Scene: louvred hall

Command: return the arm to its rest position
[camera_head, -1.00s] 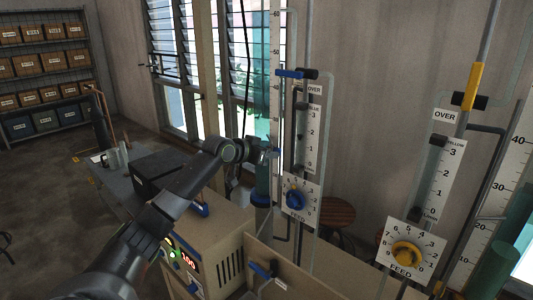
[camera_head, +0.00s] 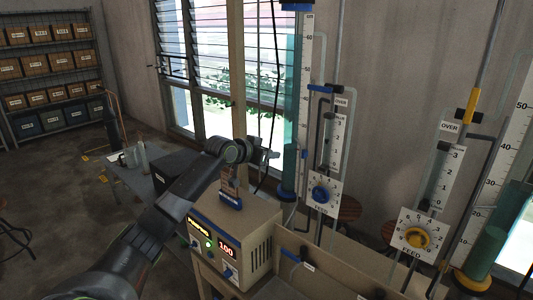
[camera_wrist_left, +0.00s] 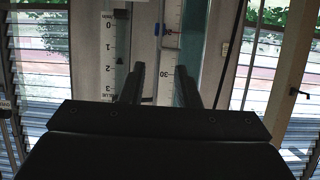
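My left arm (camera_head: 165,225) comes in from the lower left in the head view. Its gripper (camera_head: 270,156) is raised above the beige power unit, just left of the tall blue-green column (camera_head: 290,150) in the picture. In the left wrist view the two dark fingers (camera_wrist_left: 160,88) stand apart with nothing visible between them. My right gripper is not in view.
The beige power unit (camera_head: 238,232) has a lit red display. A dial panel with a blue knob (camera_head: 320,194) and one with a yellow knob (camera_head: 415,238) stand to the right. A low grey table (camera_head: 130,175) stands left. Open floor (camera_head: 60,190) lies farther left.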

